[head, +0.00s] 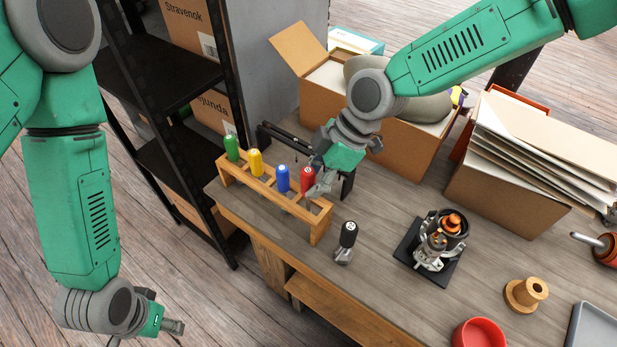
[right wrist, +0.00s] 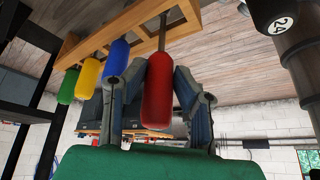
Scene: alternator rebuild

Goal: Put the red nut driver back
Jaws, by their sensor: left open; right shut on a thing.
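The red nut driver (head: 308,178) is upright at the right end of the wooden rack (head: 320,226). My right gripper (head: 318,185) is shut on its red handle; in the right wrist view the handle (right wrist: 158,92) is between the two fingers (right wrist: 155,95). Some bare shaft shows between the handle and the rack rail (right wrist: 125,22); I cannot tell whether the tip is seated. Green (head: 232,148), yellow (head: 256,162) and blue (head: 282,178) drivers stand in the rack to the left. My left gripper (head: 172,326) is open and empty, off the bench at lower left.
An alternator assembly (head: 438,240) on a black base, a wooden spool (head: 526,294) and a red bowl (head: 478,334) are further right. Cardboard boxes (head: 400,145) stand behind; a black shelf (head: 160,75) is at left.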

